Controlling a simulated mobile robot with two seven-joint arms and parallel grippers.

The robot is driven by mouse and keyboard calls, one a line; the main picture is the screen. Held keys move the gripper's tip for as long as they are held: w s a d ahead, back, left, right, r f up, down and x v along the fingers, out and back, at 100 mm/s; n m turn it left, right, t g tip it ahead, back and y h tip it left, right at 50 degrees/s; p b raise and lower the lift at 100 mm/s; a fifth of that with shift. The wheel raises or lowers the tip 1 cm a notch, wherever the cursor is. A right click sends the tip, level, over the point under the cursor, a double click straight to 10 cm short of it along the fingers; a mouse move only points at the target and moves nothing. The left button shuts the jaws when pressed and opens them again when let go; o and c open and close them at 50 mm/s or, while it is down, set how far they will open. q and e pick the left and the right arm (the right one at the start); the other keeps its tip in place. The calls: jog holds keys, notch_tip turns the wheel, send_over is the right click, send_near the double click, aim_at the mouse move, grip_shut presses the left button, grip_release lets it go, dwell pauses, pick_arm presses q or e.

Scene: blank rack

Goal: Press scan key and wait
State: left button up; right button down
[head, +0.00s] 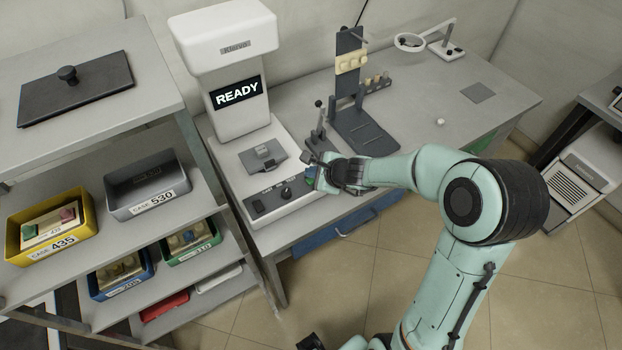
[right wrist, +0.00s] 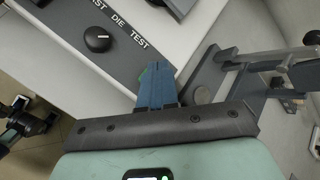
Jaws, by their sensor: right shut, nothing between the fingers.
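The white machine (head: 238,118) stands on the bench, and its display (head: 237,93) reads READY. Its dark control panel (head: 270,199) has a black knob (head: 286,193), which also shows in the right wrist view (right wrist: 97,39) near the printed words DIE and TEST. My right gripper (head: 312,178) is shut and empty at the panel's right end.
A grey block sits on the machine's plate (head: 262,158). Right of my gripper stands a dark stand (head: 350,85) with a base plate (head: 365,133). A shelf at left holds a yellow bin (head: 48,228) and a grey bin (head: 148,190). The bench's right part is mostly clear.

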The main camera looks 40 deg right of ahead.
pick_arm(q)
jog(key=shift+f, duration=0.15)
pick_arm(e)
jog(key=shift+f, duration=0.15)
dwell(0.6)
pick_arm(q)
jog(key=shift+s+f+b, duration=0.25)
jog(key=shift+f+b, duration=0.15)
jog(key=shift+b, duration=0.1)
pick_arm(e)
jog(key=shift+f, duration=0.3)
pick_arm(q)
jog(key=shift+s+f+b, duration=0.15)
jog(key=shift+f+b, duration=0.35)
jog(key=shift+f, duration=0.05)
pick_arm(e)
jog(key=shift+f, duration=0.45)
pick_arm(q)
jog(key=shift+r, duration=0.1)
pick_arm(e)
jog(key=shift+r, duration=0.1)
pick_arm(q)
jog(key=shift+w+r+p, duration=0.35)
jog(key=shift+r+p, duration=0.35)
jog(key=shift+p, duration=0.05)
pick_arm(e)
jog(key=shift+r, duration=0.75)
